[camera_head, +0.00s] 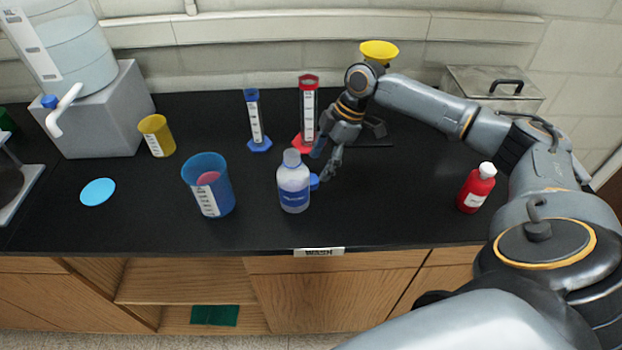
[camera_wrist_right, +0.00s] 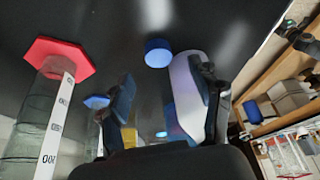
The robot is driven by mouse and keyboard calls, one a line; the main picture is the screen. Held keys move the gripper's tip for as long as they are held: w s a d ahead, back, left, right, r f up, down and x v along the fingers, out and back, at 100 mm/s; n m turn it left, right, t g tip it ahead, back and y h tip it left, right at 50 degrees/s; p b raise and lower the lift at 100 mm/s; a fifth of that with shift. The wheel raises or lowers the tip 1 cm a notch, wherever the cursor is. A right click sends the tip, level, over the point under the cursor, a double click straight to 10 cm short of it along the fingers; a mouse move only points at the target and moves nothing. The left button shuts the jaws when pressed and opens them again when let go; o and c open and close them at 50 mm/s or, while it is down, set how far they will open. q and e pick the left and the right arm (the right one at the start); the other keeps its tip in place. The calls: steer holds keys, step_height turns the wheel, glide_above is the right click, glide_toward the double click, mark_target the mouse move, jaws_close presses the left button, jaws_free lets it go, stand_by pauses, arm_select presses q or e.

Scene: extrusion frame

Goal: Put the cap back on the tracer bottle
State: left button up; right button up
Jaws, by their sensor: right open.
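A white bottle with a blue label (camera_head: 293,187) stands upright on the black bench, with a bare greyish neck on top. I cannot read its label. A small blue cap (camera_head: 314,182) lies on the bench just right of the bottle. My right gripper (camera_head: 321,163) is open and empty, just behind and above the cap, angled down. In the right wrist view, the cap (camera_wrist_right: 158,53) lies beyond the open fingers (camera_wrist_right: 164,92), and the pale bottle (camera_wrist_right: 186,85) is close beside the right finger. Whether finger and bottle touch is unclear. My left gripper is not in view.
A red-based cylinder (camera_head: 308,105) stands close behind my right gripper, with a blue cylinder (camera_head: 255,120) to its left. A blue beaker (camera_head: 222,195) is left of the bottle. A red bottle (camera_head: 474,190) stands right.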

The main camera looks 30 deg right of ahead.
mark_target(312, 179)
steer(key=shift+a+f+p, duration=0.15)
steer(key=shift+f+p, duration=0.1)
steer(key=shift+p, duration=0.15)
steer(key=p+x, duration=0.1)
steer(key=x, duration=0.2)
steer(key=shift+w+a+f+p, duration=0.1)
steer(key=shift+w+f+p, duration=0.05)
steer(key=shift+f+p, duration=0.25)
steer(key=shift+a+f, duration=0.1)
steer(key=shift+f, duration=0.25)
steer(key=c, duration=0.8)
